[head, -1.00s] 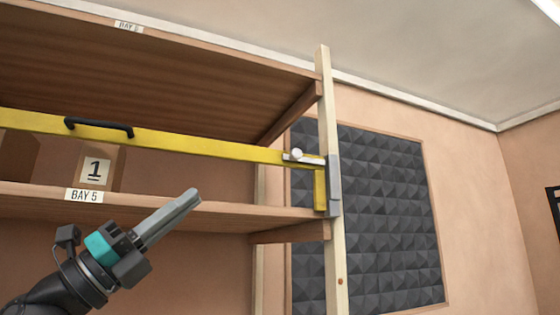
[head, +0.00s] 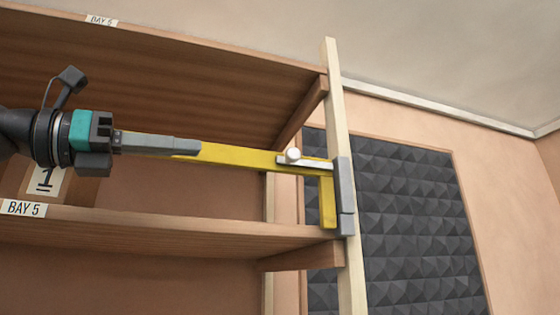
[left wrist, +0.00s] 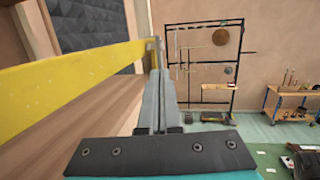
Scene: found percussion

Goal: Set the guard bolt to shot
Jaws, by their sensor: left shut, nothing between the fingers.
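The guard bolt (head: 305,163) is a pale metal bar with a white round knob (head: 293,155), mounted at the right end of the yellow guard bar (head: 240,157). A grey keeper (head: 344,195) is fixed to the shelf post beside the bolt's right end. How far the bolt enters it I cannot tell. My left gripper (head: 198,147) is shut and empty, in front of the yellow bar and to the left of the knob. In the left wrist view its fingers (left wrist: 156,80) point along the yellow bar (left wrist: 70,88). My right gripper is not in view.
The guard bar crosses the shelf bay above a shelf board (head: 180,228) labelled BAY 5. A numbered box (head: 88,190) stands behind my left gripper. A wooden post (head: 335,110) rises at the right. Open floor and a wall rack (left wrist: 205,60) show in the left wrist view.

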